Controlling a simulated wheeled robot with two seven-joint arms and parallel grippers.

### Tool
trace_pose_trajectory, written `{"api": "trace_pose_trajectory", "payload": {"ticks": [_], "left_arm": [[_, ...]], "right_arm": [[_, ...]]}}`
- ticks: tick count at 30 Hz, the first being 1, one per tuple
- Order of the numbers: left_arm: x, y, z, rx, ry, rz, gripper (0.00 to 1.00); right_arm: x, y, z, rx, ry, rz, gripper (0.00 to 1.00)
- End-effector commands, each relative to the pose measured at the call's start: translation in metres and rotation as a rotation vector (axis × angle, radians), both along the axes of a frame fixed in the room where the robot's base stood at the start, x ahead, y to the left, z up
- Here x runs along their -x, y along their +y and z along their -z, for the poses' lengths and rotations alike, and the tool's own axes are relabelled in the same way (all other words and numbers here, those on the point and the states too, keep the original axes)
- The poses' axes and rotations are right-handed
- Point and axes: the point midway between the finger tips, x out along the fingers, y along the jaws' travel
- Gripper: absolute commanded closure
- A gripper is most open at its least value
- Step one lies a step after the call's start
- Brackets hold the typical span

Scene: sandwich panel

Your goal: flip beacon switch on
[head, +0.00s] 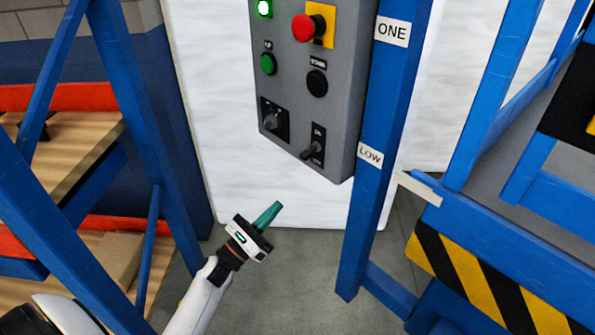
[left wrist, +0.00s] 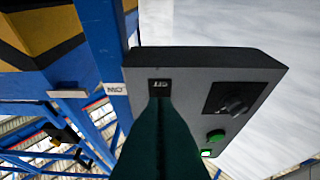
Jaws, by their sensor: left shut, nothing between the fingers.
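The grey control panel (head: 345,110) hangs beside a blue post. Near its lower right, a dark toggle switch (head: 312,150) sits on a black plate with a label at its top; its lever points down and to the left. My left gripper (head: 275,208) is below the panel, apart from it in the head view, with its green fingers shut and empty. In the left wrist view the fingers (left wrist: 160,130) point at the panel (left wrist: 200,65), which appears upside down. They end just at the OFF label (left wrist: 160,84) and hide the lever. My right gripper is out of view.
The panel also carries a rotary knob (head: 270,120), a green button (head: 268,64), a black button (head: 317,83), a red mushroom button (head: 308,27) and a lit green lamp (head: 263,8). A blue post (head: 385,110) stands close right. Blue racking (head: 150,120) stands left.

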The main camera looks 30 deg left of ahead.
Motion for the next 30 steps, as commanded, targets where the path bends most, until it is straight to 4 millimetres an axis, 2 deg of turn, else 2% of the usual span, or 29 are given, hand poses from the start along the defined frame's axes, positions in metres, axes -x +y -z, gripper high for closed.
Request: {"api": "trace_pose_trajectory", "payload": {"ticks": [5,8,19,24,30], "left_arm": [[-0.007,-0.002,-0.005,0.002,0.000,0.000,1.00],[-0.020,-0.007,-0.012,0.002,-0.001,0.001,1.00],[-0.086,-0.030,-0.047,0.003,0.001,0.000,1.00],[-0.080,-0.028,-0.072,0.002,0.003,0.000,1.00],[-0.077,-0.027,-0.082,0.002,0.003,0.000,1.00]], "right_arm": [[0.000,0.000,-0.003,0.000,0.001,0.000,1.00],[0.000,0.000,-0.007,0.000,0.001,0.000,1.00],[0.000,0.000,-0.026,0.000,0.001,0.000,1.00],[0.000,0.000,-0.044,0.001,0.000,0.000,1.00],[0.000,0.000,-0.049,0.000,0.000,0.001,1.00]]}}
